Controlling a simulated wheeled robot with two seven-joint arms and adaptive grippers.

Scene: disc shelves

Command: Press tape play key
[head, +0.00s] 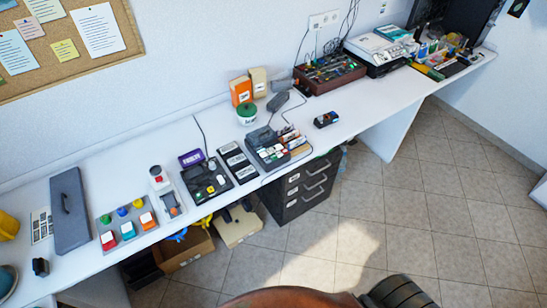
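No tape player can be told for certain, and no play key can be made out at this size. A black device (206,181) with small coloured buttons and a round part lies on the long white desk. Next to it is a dark panel (238,161) with several pale rectangles in a row. A grey unit (166,193) with a red-topped part stands to the left of the black device. Neither of my grippers shows in the head view.
The white desk (345,117) runs along the wall. It holds a box of small items (277,148), coloured switches (127,229), a long grey case (69,210) and a brown tray (330,72). A dark drawer cabinet (306,188) stands below. A brown rounded thing (290,300) is at the bottom edge.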

